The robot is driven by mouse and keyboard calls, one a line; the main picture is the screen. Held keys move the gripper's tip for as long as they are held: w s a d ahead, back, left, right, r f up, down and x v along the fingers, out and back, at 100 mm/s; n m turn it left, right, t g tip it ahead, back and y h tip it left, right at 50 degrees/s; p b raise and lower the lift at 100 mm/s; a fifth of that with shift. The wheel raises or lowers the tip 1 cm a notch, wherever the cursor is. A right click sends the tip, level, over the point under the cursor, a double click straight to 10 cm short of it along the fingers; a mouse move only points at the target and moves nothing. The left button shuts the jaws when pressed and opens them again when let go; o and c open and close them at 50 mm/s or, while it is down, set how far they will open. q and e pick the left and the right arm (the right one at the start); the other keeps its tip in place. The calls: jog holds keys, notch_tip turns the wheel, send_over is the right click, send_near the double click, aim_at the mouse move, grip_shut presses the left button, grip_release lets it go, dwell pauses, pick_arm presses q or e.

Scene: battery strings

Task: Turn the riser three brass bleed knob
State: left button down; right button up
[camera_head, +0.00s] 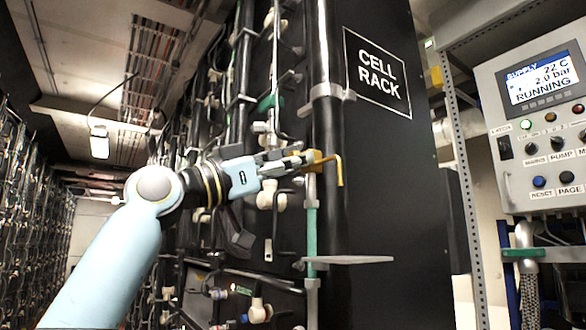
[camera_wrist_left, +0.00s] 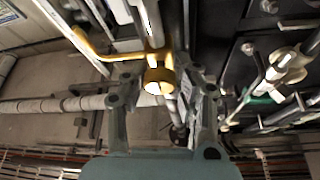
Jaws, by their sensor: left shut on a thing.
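The brass bleed knob (camera_head: 318,160) has a bent handle that runs right and then down, in front of a thick black riser pipe (camera_head: 328,120). My left gripper (camera_head: 304,159) reaches it from the left and is shut on it. In the left wrist view the round brass body of the knob (camera_wrist_left: 158,80) sits between the two fingers (camera_wrist_left: 160,92), and its handle points up and left. The fingers hide part of the knob in the head view. I cannot read a riser number. My right gripper is not in view.
A black cell rack panel (camera_head: 385,180) stands just right of the riser. A thin grey plate (camera_head: 348,260) juts out below the knob. A control panel (camera_head: 545,120) reading "RUNNING" is at the right. More pipes and valves crowd behind my left arm.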

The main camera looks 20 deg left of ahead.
pick_arm(q)
jog(key=c, duration=1)
grip_release()
jog(key=v, duration=1.2)
